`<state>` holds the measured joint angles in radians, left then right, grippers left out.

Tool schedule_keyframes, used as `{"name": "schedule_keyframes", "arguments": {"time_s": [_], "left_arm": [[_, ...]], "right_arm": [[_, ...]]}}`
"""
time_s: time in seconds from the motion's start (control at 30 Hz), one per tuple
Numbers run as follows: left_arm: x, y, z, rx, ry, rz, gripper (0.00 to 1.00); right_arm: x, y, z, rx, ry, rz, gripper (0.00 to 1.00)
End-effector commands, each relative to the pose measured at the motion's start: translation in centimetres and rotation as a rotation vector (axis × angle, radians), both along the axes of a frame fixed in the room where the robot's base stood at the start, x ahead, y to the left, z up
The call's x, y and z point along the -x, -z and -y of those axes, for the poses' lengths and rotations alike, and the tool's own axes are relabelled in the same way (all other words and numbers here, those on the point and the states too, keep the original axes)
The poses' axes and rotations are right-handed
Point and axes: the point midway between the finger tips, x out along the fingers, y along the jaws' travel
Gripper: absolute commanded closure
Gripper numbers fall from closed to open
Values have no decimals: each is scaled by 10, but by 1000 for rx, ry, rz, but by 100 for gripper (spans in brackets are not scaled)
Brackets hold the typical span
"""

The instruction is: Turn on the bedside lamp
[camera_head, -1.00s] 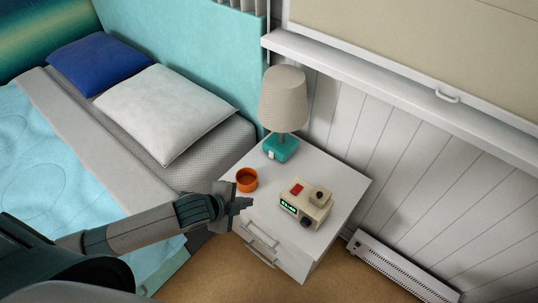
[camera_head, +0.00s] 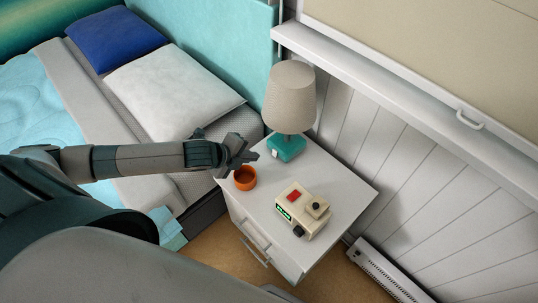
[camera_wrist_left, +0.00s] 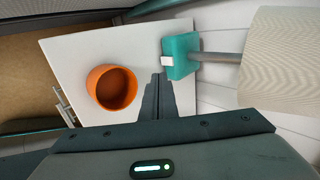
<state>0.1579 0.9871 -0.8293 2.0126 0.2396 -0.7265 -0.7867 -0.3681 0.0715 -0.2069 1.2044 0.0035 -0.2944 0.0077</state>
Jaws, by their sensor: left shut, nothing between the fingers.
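The bedside lamp has a pale ribbed shade (camera_head: 291,97) and a teal base (camera_head: 287,147) with a small white switch (camera_head: 275,153) on its front. It stands at the back of the white nightstand (camera_head: 345,187). My left gripper (camera_head: 253,152) is shut and empty, left of the lamp base and above the orange cup (camera_head: 244,178). In the left wrist view, the shut fingers (camera_wrist_left: 159,78) point toward the lamp base (camera_wrist_left: 181,56), with the white switch (camera_wrist_left: 167,61) close to the tips. I cannot tell whether they touch. My right gripper is not in view.
A cream clock radio (camera_head: 303,210) with a green display sits on the nightstand's front right. The bed with a white pillow (camera_head: 170,85) is at the left. A window sill (camera_head: 390,80) runs behind the lamp. A floor heater (camera_head: 388,272) stands at the right.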

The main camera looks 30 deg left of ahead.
Motion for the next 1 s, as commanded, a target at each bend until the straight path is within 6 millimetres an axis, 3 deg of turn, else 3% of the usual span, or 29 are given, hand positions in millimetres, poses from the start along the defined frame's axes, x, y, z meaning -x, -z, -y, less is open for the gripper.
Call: {"name": "schedule_keyframes", "arguments": {"time_s": [0.37, 1.0], "left_arm": [[-10, 11, 4, 3, -1, 0, 100], [-62, 69, 22, 2, -1, 0, 100]], "right_arm": [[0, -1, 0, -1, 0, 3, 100], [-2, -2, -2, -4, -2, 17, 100]]}}
